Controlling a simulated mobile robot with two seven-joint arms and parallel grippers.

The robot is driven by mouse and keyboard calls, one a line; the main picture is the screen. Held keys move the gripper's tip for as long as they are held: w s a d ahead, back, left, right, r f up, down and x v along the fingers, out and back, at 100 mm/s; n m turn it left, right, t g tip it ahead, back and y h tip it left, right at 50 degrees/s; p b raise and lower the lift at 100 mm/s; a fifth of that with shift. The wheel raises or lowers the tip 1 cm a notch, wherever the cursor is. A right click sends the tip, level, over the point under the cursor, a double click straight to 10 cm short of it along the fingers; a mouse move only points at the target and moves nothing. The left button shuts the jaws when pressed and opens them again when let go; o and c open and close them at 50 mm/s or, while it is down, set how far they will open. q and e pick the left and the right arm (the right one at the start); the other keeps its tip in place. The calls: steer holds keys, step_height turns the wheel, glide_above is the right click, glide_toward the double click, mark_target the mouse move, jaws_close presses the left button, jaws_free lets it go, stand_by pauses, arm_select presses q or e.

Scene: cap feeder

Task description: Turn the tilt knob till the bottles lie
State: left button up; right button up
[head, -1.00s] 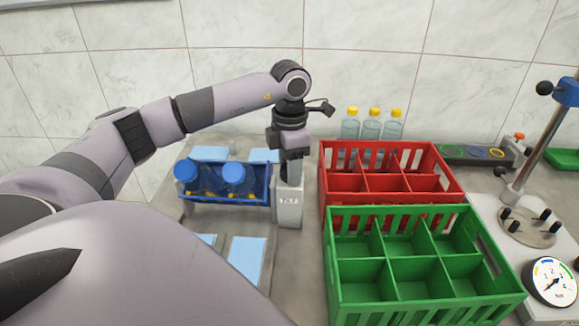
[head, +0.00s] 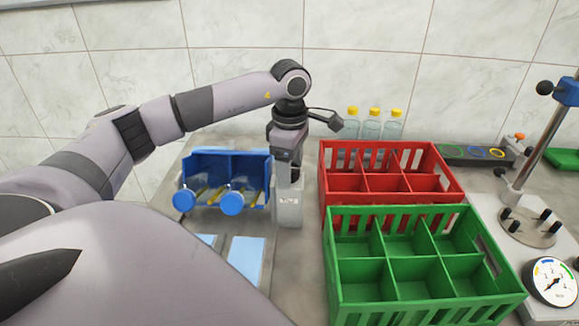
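My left gripper (head: 289,178) points down at the top of the grey tilt post (head: 289,209), beside the blue cradle. The knob and fingertips are mostly hidden, so I cannot tell whether the fingers are closed on it. The blue cradle (head: 224,161) is tipped toward me, with its inside showing. Two clear bottles with blue caps lie in it, a left bottle (head: 184,199) and a right bottle (head: 232,203). Their caps point toward me and downward. My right gripper is not in view.
A red crate (head: 391,199) and a green crate (head: 428,301) stand right of the post, both with empty compartments in view. Several yellow-capped bottles (head: 372,125) stand behind the red crate. A press stand (head: 527,226) and a dial gauge (head: 551,282) are at the right.

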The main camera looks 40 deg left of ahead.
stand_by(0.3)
arm_select(q)
steer(key=n+p, duration=0.1)
steer(key=n, duration=0.6)
steer(key=shift+p, duration=0.4)
steer(key=c, duration=1)
steer(key=shift+o, duration=0.2)
steer(key=m, duration=0.3)
steer(key=o, duration=1.2)
